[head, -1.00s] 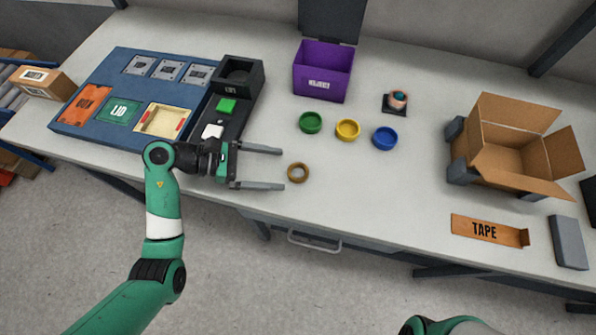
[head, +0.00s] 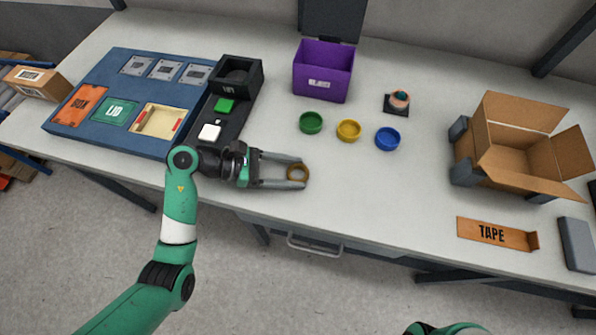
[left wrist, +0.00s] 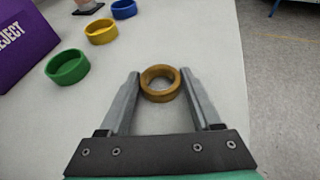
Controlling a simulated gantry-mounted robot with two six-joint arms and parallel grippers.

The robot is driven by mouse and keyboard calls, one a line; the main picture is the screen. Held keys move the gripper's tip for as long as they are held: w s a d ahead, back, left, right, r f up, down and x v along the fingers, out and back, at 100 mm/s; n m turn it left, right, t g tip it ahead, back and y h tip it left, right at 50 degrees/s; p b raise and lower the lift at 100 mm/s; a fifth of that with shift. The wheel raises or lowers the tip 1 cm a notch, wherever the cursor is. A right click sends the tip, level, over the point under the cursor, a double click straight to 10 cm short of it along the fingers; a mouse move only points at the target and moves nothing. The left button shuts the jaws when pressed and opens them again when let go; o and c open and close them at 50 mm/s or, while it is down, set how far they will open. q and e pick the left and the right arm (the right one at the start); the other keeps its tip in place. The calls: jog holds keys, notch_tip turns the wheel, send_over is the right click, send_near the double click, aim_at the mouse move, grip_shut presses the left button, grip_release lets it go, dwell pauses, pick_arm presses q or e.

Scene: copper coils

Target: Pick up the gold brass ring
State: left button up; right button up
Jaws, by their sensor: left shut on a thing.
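The gold brass ring (head: 298,173) lies on the white table near its front edge. My left gripper (head: 300,173) reaches in from the left with its two fingers around the ring's outside, shut on it. In the left wrist view the ring (left wrist: 160,83) sits between the fingertips (left wrist: 160,78), touching both sides. Whether it is lifted at all cannot be told; it appears at table level. My right gripper is not in view; only a bit of my right arm shows at the bottom edge.
Green (head: 311,123), yellow (head: 348,130) and blue (head: 387,138) rings lie behind the brass one. A purple bin (head: 322,75) stands at the back. An open cardboard box (head: 510,150) and a TAPE plate (head: 490,233) are on the right. A black device (head: 232,115) is left.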

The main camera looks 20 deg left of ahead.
pick_arm(q)
grip_shut()
jog(key=shift+r, duration=0.15)
jog(key=shift+r, duration=0.3)
jog(key=r+p, duration=0.1)
jog(key=r, duration=0.1)
jog(key=r+p, duration=0.1)
jog(key=r, duration=0.1)
jog(key=shift+s+d+p, duration=0.1)
jog(key=shift+s+p, duration=0.3)
jog(key=s+d+r+p, duration=0.2)
jog(key=s+r+p, duration=0.3)
jog(key=s, duration=0.8)
notch_tip(320, 180, up, 3)
jog(key=shift+d+r+p, duration=0.1)
jog(key=shift+d+p, duration=0.3)
